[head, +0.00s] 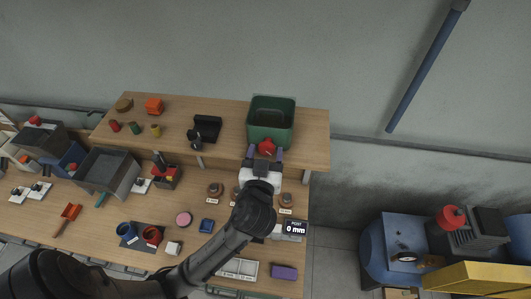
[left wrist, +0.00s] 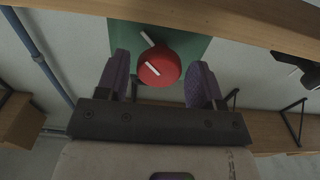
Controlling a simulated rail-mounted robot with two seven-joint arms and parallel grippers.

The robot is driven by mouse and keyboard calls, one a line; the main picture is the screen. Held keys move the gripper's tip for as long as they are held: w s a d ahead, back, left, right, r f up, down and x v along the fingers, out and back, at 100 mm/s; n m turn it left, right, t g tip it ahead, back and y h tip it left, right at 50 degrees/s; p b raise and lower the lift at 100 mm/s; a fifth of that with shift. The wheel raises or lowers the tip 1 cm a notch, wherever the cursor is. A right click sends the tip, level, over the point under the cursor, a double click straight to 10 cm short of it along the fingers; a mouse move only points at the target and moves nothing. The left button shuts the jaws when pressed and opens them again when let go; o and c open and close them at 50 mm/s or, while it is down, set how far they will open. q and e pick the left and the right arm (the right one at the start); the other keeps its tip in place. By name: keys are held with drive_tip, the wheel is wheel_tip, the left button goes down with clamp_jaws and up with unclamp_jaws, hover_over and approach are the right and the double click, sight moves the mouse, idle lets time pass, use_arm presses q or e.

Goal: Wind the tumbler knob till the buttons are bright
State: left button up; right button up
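A red knob (head: 266,147) with a white pointer line sits at the front of a green box (head: 271,121). In the left wrist view the knob (left wrist: 159,68) is in front of a green panel (left wrist: 190,45), its white mark slanting down to the right. My left gripper (head: 264,156) is open, with its purple fingers on either side of the knob. In the left wrist view the gripper (left wrist: 160,82) shows gaps between fingers and knob. Round brown buttons (head: 215,189) (head: 287,199) on the bench look dull; another is partly hidden by my arm. My right gripper is out of view.
A small display (head: 294,228) reads 0 mm at the bench's right end. A dark grey bin (head: 108,172), blue cup (head: 126,230), red cup (head: 152,235) and pink disc (head: 183,219) stand on the bench. A shelf (head: 225,112) runs behind.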

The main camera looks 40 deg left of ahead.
use_arm(q)
drive_tip(key=c, duration=0.7)
